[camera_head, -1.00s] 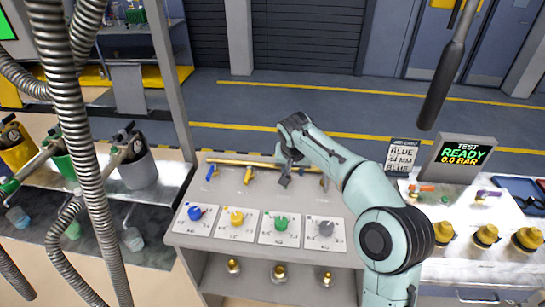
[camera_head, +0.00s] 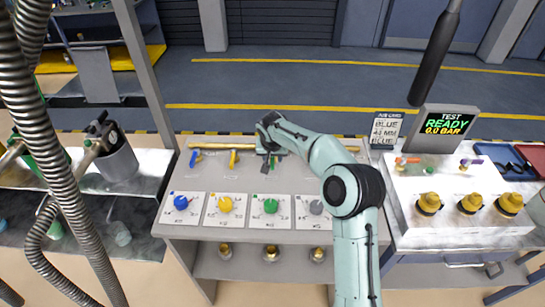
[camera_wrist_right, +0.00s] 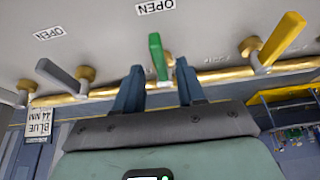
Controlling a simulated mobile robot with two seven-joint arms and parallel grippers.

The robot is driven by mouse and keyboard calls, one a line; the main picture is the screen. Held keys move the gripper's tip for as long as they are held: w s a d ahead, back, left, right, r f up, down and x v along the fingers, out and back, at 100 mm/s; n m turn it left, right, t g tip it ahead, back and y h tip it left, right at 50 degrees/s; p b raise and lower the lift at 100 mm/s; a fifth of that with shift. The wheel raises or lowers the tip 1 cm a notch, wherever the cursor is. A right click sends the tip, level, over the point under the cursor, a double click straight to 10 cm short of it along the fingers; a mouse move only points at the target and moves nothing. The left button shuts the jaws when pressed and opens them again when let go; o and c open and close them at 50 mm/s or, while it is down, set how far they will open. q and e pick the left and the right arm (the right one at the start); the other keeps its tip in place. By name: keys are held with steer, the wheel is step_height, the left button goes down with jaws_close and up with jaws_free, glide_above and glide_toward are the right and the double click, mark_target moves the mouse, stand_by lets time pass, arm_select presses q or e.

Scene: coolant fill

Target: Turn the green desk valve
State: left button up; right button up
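The green desk valve's lever (camera_wrist_right: 157,56) sits on the brass pipe (camera_wrist_right: 103,91) and stands upright in the right wrist view. My right gripper (camera_wrist_right: 158,68) is open, with one finger on each side of the green lever and visible gaps to both. In the head view the right gripper (camera_head: 268,160) is over the back of the desk, right of the yellow lever (camera_head: 234,159), and largely hides the green valve. The green dial (camera_head: 270,206) is on a white plate in front of it. My left gripper is not in view.
The blue lever (camera_head: 195,157) is at the pipe's left. A grey lever (camera_wrist_right: 60,77) and the yellow lever (camera_wrist_right: 283,38) flank the green one. A test screen (camera_head: 446,125) reads READY 0.0 BAR. A sign (camera_head: 386,129) reads BLUE. Hoses (camera_head: 60,170) hang at left.

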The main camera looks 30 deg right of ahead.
steer(key=shift+x, duration=0.75)
jaws_close()
